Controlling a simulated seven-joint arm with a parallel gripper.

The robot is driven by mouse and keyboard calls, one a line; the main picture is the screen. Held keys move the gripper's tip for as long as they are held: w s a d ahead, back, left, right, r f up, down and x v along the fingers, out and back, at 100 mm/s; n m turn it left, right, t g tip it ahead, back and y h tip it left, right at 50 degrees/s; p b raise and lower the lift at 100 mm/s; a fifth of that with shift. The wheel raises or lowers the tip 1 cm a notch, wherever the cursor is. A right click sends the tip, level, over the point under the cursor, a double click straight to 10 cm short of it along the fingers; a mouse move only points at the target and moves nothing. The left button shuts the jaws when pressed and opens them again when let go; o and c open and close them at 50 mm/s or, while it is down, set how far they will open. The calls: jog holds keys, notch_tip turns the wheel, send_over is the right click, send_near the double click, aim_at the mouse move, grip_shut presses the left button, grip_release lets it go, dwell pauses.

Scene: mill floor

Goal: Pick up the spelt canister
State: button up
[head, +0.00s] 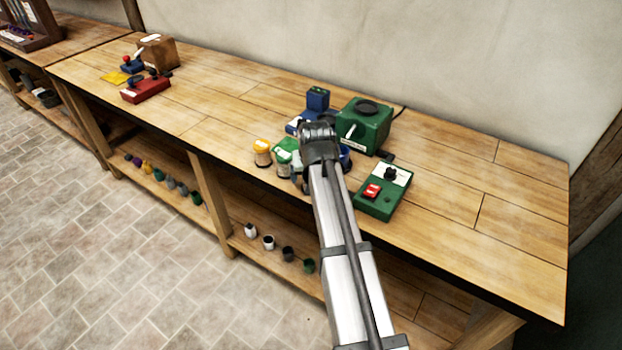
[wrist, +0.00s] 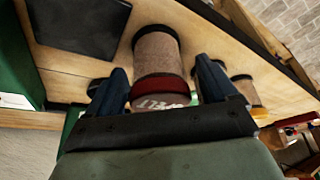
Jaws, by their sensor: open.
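In the wrist view a canister (wrist: 157,55) with a speckled tan body, dark base ring and dark red lid band stands between my gripper's fingers. White lettering on its lid is upside down and partly hidden, so I cannot read it surely as spelt. My gripper (wrist: 160,68) is open, with one blue finger on each side of the canister; contact cannot be told. In the head view my gripper (head: 318,135) is over the worktop, and my arm hides this canister. A yellow-lidded canister (head: 263,152) and a green-lidded one (head: 286,150) stand to the left.
A green machine (head: 364,125) and a blue device (head: 317,99) stand behind my gripper. A green control box with a red switch (head: 383,190) is at its right. The yellow-lidded canister is close by my finger in the wrist view (wrist: 246,92). The worktop's right end (head: 500,225) is clear.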

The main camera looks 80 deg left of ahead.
jog(key=c, duration=1.2)
notch_tip(320, 180, up, 9)
jog(key=shift+f, duration=0.1)
jog(key=shift+w+r, duration=0.15)
jog(key=shift+r, duration=0.2)
jog(key=w+a+r, duration=0.5)
jog(key=w+a, duration=0.4)
jog(key=w, duration=0.1)
jog(key=w+a+r, duration=0.4)
jog(key=w+a, duration=0.5)
jog(key=w, duration=0.2)
jog(key=shift+r, duration=0.35)
